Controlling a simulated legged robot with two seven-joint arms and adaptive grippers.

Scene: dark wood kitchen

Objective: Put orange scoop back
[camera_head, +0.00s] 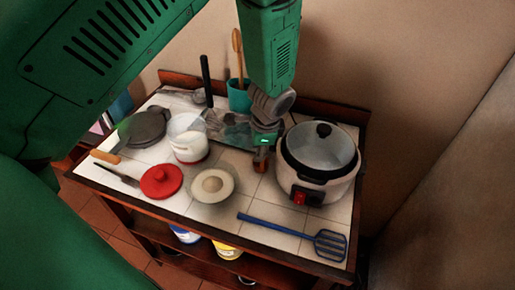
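My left gripper (261,160) hangs down over the tiled counter, left of the rice cooker. A small orange-brown piece shows at its fingertips. It may be part of the orange scoop, but too little shows to be sure. Whether the fingers are closed on it is too small to tell. A tool with an orange handle (105,156) lies at the counter's left edge; its type is unclear. A teal holder (238,97) with an orange-brown wooden utensil (237,47) stands behind the gripper. My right gripper is not in view.
The rice cooker (318,187) stands at the right. A blue slotted spatula (283,229) lies at the front edge.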

